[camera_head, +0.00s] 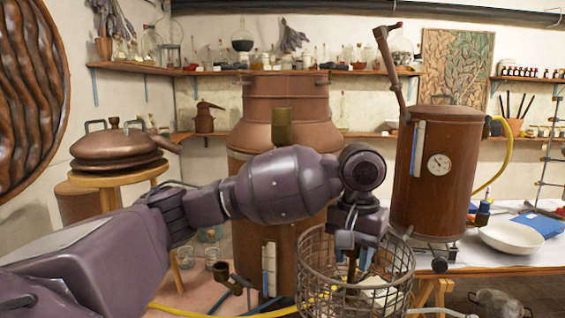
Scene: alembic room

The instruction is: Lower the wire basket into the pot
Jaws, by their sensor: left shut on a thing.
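The wire basket (312,268) is a round, open metal mesh basket in the lower right middle. My left gripper (356,256) comes in from the left and points down inside its rim. It is shut on the basket, seemingly at an upright central stem, but the exact grip is partly hidden by the fingers. The large copper pot (285,102) stands behind my left arm, its wide neck at the top and its body partly covered by the arm. The basket is in front of the pot's lower right side, below its neck and outside it. My right gripper is not in view.
A copper boiler (440,190) with a gauge and upright lever stands right of the pot. A copper lid-like head (118,150) rests on a wooden stool at left. A white bowl (512,237) sits on the right table. Yellow hose lies low in front.

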